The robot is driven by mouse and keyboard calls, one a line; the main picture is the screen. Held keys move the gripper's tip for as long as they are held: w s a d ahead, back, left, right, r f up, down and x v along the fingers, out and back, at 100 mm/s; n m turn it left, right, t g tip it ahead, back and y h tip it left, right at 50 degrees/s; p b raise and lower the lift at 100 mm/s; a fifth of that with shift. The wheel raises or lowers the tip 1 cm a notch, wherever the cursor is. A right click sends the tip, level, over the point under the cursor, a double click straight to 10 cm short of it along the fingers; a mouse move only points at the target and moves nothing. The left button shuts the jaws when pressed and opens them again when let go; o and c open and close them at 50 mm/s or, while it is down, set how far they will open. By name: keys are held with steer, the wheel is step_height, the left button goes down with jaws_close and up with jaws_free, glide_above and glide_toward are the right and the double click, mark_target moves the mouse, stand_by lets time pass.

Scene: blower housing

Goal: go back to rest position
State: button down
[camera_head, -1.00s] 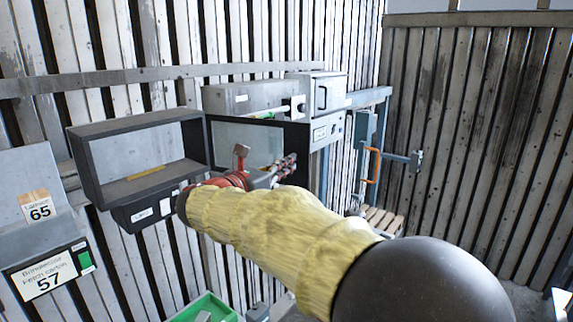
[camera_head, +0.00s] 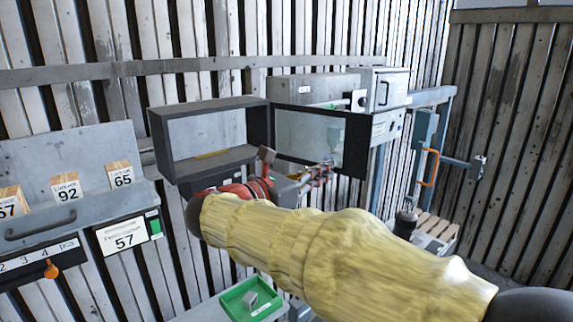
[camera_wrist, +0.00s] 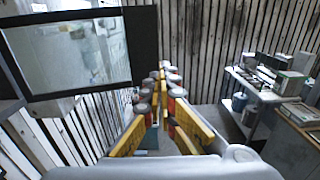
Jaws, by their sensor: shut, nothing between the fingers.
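My gripper (camera_head: 318,174) is at the end of my yellow-sleeved arm, in front of the glass door of an open wall cabinet in the head view. In the wrist view my gripper (camera_wrist: 163,78) points forward, its yellow-and-grey fingers converging at the tips. It is shut and holds nothing. The dark-framed cabinet (camera_head: 160,150) is left of the gripper. Its glass door (camera_head: 355,145) stands swung open to the right, behind the fingers. In the wrist view the door (camera_wrist: 145,45) is close on the left. I cannot tell the exact gap between the fingers and door.
A green tray (camera_head: 228,300) with a grey part stands below my arm. A grey cabinet (camera_head: 382,90) is at the back right. A numbered panel (camera_head: 125,235) is at the left. The wrist view shows a cluttered workbench (camera_wrist: 245,85) at the right, with open air ahead.

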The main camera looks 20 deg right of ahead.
steer(key=s+a+f+m+g+y+b, duration=0.1)
steer(key=s+f+m+y, duration=0.15)
steer(key=f, duration=0.45)
steer(key=s+a+f+m+y, duration=0.1)
steer(key=f+m+y, duration=0.15)
steer(key=f, duration=0.45)
steer(key=s+a+f+m+g+y+b, duration=0.1)
steer(key=s+a+f+m+y, duration=0.15)
steer(key=f, duration=0.45)
steer(key=s+a+f+m+y+b, duration=0.2)
steer(key=s+f+b, duration=0.4)
steer(key=f, duration=0.3)
steer(key=s+a+f+m+t+y+b, duration=0.1)
steer(key=s+f+m+y+b, duration=0.3)
steer(key=f, duration=0.6)
steer(key=s+a+f+m+y+b, duration=0.3)
steer(key=s+f+m+b, duration=0.5)
steer(key=f+b, duration=0.1)
steer(key=shift+s+a+f+b, duration=0.15)
steer(key=shift+s+a+b, duration=0.2)
steer(key=shift+b, duration=0.35)
steer(key=c, duration=2.6)
jaws_free()
steer(key=shift+m+y, duration=0.25)
